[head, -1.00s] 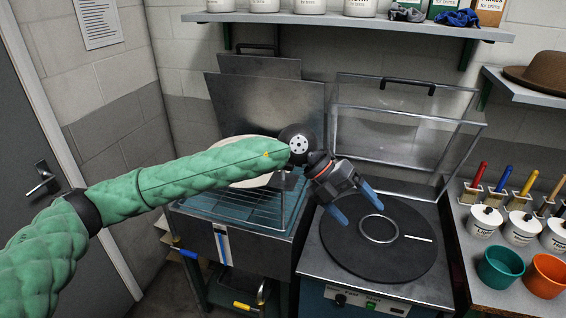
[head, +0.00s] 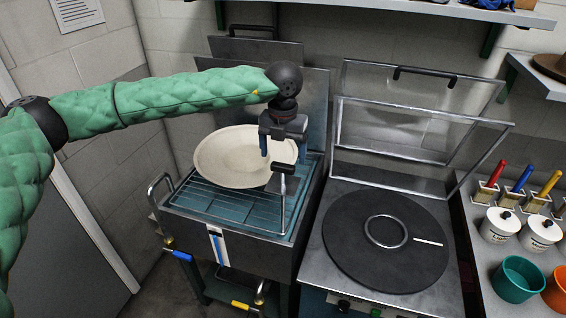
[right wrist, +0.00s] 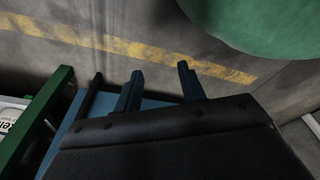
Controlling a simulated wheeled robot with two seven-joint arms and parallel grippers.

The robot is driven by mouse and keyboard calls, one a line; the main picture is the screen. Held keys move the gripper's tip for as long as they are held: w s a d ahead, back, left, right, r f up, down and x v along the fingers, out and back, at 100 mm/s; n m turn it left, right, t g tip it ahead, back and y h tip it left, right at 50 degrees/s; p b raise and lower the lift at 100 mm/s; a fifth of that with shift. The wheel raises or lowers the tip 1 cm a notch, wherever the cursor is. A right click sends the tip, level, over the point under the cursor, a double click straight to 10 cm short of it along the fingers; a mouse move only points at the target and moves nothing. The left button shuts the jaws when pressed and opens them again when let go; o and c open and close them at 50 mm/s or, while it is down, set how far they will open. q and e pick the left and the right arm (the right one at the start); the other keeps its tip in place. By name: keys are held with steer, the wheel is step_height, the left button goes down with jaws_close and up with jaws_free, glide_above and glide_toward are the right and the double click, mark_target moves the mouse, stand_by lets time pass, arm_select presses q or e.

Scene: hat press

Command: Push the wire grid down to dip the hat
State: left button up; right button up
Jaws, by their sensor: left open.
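A cream hat (head: 240,160) rests brim-wide on the wire grid (head: 205,196) over the open dip tank (head: 190,226), which holds blue-green liquid. The grid has a raised grip at its right side (head: 283,168) and another upright loop (head: 158,185) at its left. My left gripper (head: 284,151) is open and points down, just above the right grip; whether it touches it is unclear. It hides part of the hat's right edge. My right gripper (right wrist: 159,68) is open and empty in the right wrist view, and is not in the head view.
A round dark press plate (head: 350,255) with its clear lid (head: 415,120) raised stands right of the tank. A tank lid (head: 315,100) stands up behind the hat. Pots and brushes (head: 500,225) fill the right bench. Floor with a yellow stripe (right wrist: 150,52) shows in the right wrist view.

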mark_target(283, 165)
arm_select(q)
steer(key=f, duration=0.1)
steer(key=f+p, duration=0.1)
steer(key=f, duration=0.1)
steer(key=f+p, duration=0.1)
steer(key=f, duration=0.1)
steer(key=shift+w, duration=0.25)
steer(key=shift+s+f, duration=0.1)
steer(key=shift+f, duration=0.4)
steer(key=c, duration=1.3)
steer(key=shift+c, duration=0.4)
arm_select(e)
steer(key=s, duration=0.1)
steer(key=s+d+f, duration=0.1)
steer(key=s, duration=0.3)
steer(key=shift+s+d+f, duration=0.15)
steer(key=shift+s+f, duration=0.05)
steer(key=shift+f, duration=0.05)
arm_select(q)
steer(key=shift+f, duration=0.1)
arm_select(e)
steer(key=shift+w+f, duration=0.1)
